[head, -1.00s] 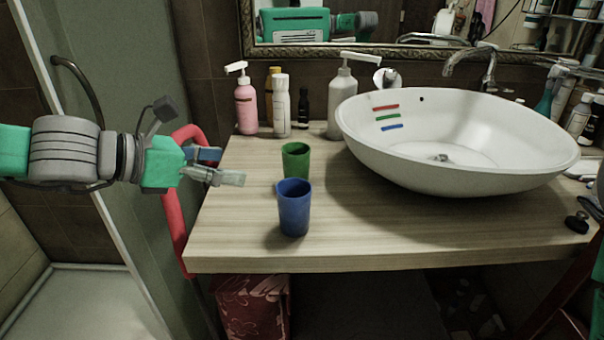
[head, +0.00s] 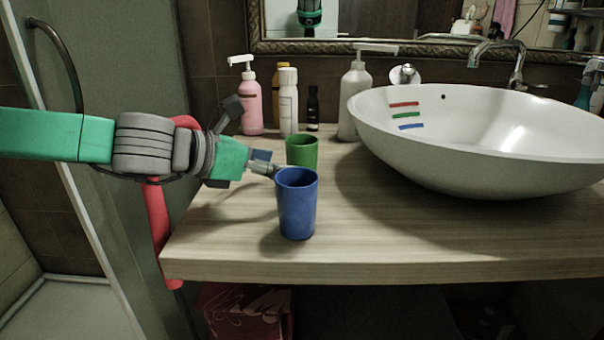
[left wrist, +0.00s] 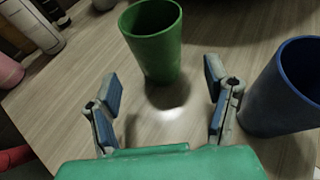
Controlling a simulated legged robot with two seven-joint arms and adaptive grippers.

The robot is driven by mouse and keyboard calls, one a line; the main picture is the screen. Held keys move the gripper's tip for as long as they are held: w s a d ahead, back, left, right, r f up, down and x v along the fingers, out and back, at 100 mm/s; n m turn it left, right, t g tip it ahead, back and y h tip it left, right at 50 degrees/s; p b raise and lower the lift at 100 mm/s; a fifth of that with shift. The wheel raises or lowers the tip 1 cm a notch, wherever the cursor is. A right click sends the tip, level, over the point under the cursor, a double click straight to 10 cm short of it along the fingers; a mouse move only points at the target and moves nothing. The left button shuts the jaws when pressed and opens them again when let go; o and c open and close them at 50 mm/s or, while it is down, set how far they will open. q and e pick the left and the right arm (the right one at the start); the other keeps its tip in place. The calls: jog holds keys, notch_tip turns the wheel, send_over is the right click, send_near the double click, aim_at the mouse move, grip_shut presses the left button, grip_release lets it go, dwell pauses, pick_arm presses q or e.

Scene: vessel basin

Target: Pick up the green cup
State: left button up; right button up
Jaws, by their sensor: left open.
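The green cup (head: 302,150) stands upright on the wooden counter, behind the blue cup (head: 297,204), which hides its lower part in the head view. In the left wrist view the green cup (left wrist: 154,42) stands ahead of my left gripper (left wrist: 160,90), roughly between the lines of its fingers. My left gripper (head: 264,163) is open and empty, just left of both cups in the head view. Its fingertips are partly hidden by the blue cup there. The blue cup (left wrist: 285,92) is just right of the right finger in the left wrist view. My right gripper is not visible.
A white basin (head: 470,165) fills the right of the counter (head: 400,240). A pink pump bottle (head: 251,103), a white bottle (head: 288,102), a dark bottle (head: 313,108) and a grey pump bottle (head: 355,100) stand behind the cups. A red rail (head: 158,225) is at the counter's left.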

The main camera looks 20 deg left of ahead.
aim_at(288, 162)
pick_arm(q)
jog(key=b+x, duration=0.2)
jog(key=x, duration=0.2)
jog(key=shift+w+f, duration=0.2)
jog(key=shift+w, duration=0.1)
jog(key=shift+w+d, duration=0.2)
jog(key=shift+d, duration=0.05)
jog(key=shift+r, duration=0.1)
jog(key=c, duration=1.3)
jog(key=shift+r, duration=0.15)
